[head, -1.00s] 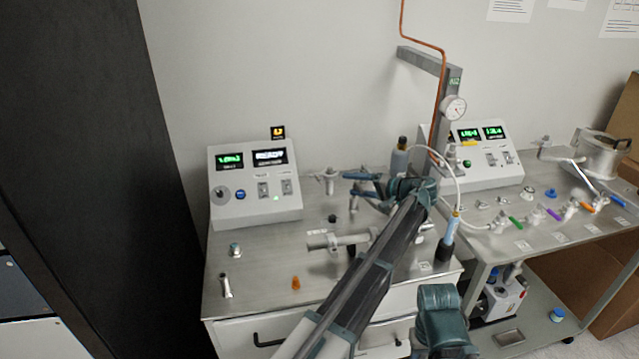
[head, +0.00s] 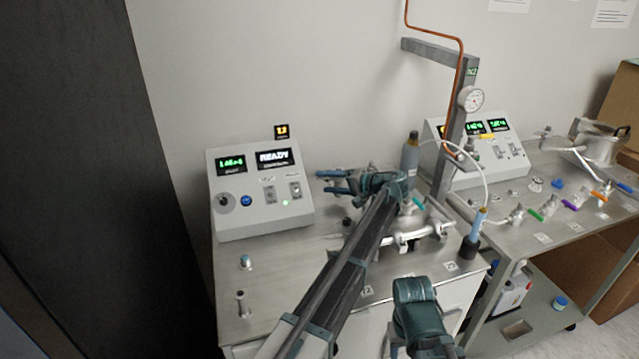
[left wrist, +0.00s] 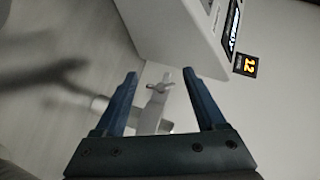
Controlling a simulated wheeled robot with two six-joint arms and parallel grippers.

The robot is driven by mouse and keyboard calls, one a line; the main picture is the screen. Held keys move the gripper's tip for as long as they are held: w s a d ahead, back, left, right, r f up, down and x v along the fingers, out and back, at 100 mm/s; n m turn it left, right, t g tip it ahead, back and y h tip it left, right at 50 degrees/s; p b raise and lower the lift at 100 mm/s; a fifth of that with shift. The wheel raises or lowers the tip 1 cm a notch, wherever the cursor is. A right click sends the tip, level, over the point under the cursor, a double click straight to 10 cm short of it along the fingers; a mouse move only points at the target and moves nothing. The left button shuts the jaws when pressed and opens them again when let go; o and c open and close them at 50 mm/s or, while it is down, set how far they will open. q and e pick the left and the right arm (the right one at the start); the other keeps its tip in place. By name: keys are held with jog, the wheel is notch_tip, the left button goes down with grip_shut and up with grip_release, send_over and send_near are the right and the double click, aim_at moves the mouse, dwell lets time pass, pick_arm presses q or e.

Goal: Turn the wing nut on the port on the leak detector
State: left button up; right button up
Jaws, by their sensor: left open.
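The leak detector (head: 262,192) is the grey sloped console with a lit READY display, at the back left of the steel bench in the head view. My left gripper (head: 326,181) is at the console's right side, fingers pointing left. It is open. In the left wrist view the open fingers (left wrist: 160,73) point at a small grey wing-shaped piece, apparently the wing nut (left wrist: 160,86), on a metal port (left wrist: 152,118). The nut appears between the fingers, beyond them; I cannot tell the gap. In the head view my gripper and arm hide the port.
A gauge post (head: 458,130) with a copper line stands behind my arm. A second bench (head: 565,215) holds several coloured valves. Small fittings (head: 245,262) stand at the bench's left front.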

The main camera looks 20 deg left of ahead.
pick_arm(q)
jog(key=shift+d, duration=0.1)
grip_shut()
jog(key=shift+s+r+h+p, duration=0.1)
jog(key=shift+r+h+p, duration=0.2)
jog(key=shift+p, duration=0.45)
jog(key=shift+f+n, duration=0.1)
jog(key=shift+n, duration=0.2)
jog(key=shift+f, duration=0.15)
grip_release()
